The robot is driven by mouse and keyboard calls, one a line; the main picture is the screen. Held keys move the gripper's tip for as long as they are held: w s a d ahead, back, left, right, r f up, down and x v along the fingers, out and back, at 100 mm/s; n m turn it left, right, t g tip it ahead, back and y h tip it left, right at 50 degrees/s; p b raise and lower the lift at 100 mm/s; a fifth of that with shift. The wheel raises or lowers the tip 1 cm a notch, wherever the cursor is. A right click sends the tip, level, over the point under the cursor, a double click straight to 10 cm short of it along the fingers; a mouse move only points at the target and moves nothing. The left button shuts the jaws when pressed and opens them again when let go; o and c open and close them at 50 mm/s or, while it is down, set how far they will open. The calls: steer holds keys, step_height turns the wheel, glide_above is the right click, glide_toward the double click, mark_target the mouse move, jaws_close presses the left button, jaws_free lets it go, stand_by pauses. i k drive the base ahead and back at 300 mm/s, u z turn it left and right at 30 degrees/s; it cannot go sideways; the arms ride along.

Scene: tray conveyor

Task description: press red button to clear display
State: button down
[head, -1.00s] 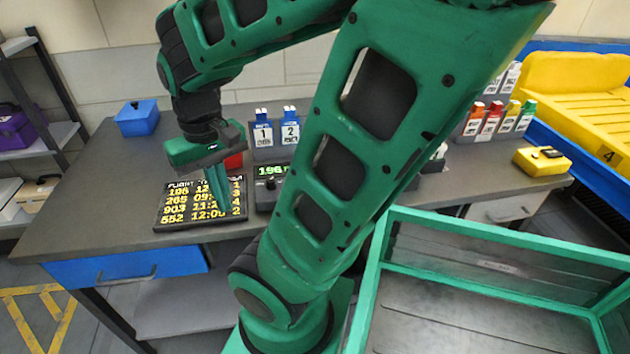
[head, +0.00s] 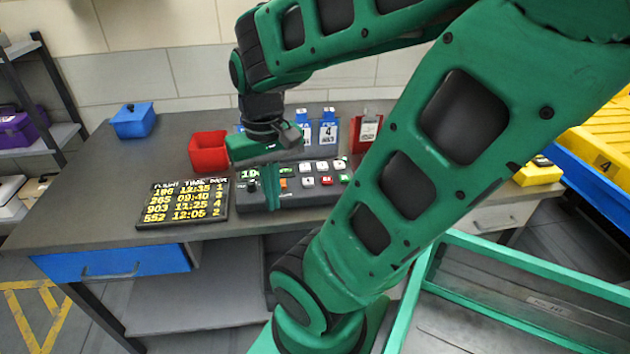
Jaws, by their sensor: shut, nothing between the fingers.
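The dark control panel (head: 300,195) stands on the desk with several white buttons, a red button (head: 327,180) at its front row and green ones beside it. An orange-red key (head: 283,183) sits left of the white buttons. The small display (head: 249,174) shows green digits, partly hidden by my gripper. My gripper (head: 271,203) is shut and empty, pointing down over the left part of the panel, left of the red button. I cannot tell whether its fingertips touch the panel.
A flight board (head: 183,204) lies left of the panel. A red bin (head: 209,152) and a blue box (head: 134,120) stand behind. Numbered blue tags (head: 328,131) and a red holder (head: 366,133) are behind the panel. A green-framed bin (head: 515,300) is at the right front.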

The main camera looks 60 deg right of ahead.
mark_target(325, 180)
steer(key=z, duration=2.65)
steer(key=k, duration=0.85)
steer(key=u, duration=1)
steer(key=i, duration=1)
steer(key=u, duration=0.05)
